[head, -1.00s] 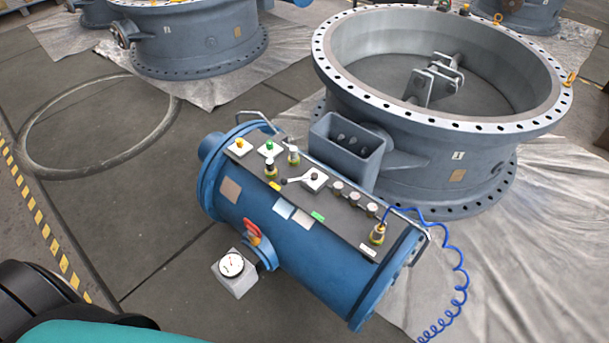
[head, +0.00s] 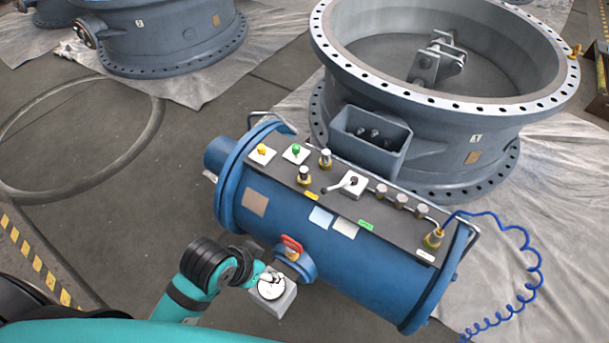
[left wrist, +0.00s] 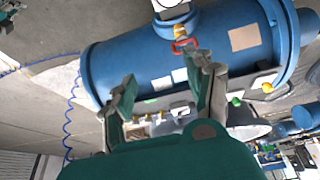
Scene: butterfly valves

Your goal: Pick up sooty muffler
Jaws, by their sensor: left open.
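Small brass-based fittings with pale caps stand on the dark top panel of the blue cylinder (head: 290,235). Two are near its left end, a rear fitting (head: 325,159) and a front fitting (head: 304,175); a third fitting (head: 434,239) at the right end carries the blue hose. I cannot tell which, if any, is the sooty muffler. My left gripper (head: 262,278) is at the cylinder's near side, by the gauge. In the left wrist view its two fingers (left wrist: 164,80) are spread with nothing held between them. My right gripper is not in view.
A white dial gauge (head: 272,287) and a red-handled valve (head: 291,246) project from the cylinder's near side. Metal handles rise at both ends. A coiled blue hose (head: 530,270) hangs right. A large grey flanged valve (head: 440,125) stands behind. Floor at left is mostly clear.

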